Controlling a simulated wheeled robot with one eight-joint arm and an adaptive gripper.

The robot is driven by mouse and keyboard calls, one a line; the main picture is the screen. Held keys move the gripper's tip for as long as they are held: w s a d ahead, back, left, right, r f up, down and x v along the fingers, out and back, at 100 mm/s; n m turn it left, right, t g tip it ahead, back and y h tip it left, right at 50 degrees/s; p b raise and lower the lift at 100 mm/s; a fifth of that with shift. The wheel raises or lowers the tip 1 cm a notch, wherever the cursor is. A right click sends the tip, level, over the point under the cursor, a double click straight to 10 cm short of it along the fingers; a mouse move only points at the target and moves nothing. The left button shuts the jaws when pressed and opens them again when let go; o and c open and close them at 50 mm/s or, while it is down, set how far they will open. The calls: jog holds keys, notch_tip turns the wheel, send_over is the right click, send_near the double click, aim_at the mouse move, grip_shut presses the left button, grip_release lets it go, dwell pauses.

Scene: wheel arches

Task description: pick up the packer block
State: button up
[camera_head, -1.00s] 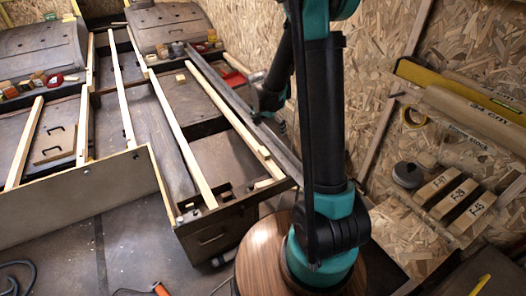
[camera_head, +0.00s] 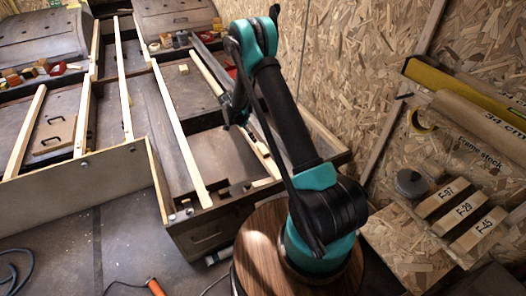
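A small pale wooden block (camera_head: 184,69) lies on the dark panel between two wooden rails. Another short pale piece (camera_head: 263,182) lies near the front end of the right-hand rail. Neither carries a label I can read, so I cannot tell which is the packer block. My gripper (camera_head: 227,124) is above the right-hand dark bay, beside the right rail, and points down. It is small and dark, and I cannot make out whether its fingers are apart. My arm hides part of the bay's right edge.
Wooden blocks marked F-97, F-29 and F-45 (camera_head: 462,211) lie on the chipboard shelf at right, beside a grey round tin (camera_head: 411,183) and a yellow tape roll (camera_head: 422,121). Long rails (camera_head: 182,135) divide the bays. An orange-handled tool (camera_head: 155,287) lies on the floor.

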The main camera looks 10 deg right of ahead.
aim_at(260, 149)
jog(key=x, duration=1.5)
jog(key=shift+w+f, duration=0.15)
jog(key=shift+f, duration=0.2)
jog(key=shift+c, duration=0.2)
jog(key=c, duration=1.2)
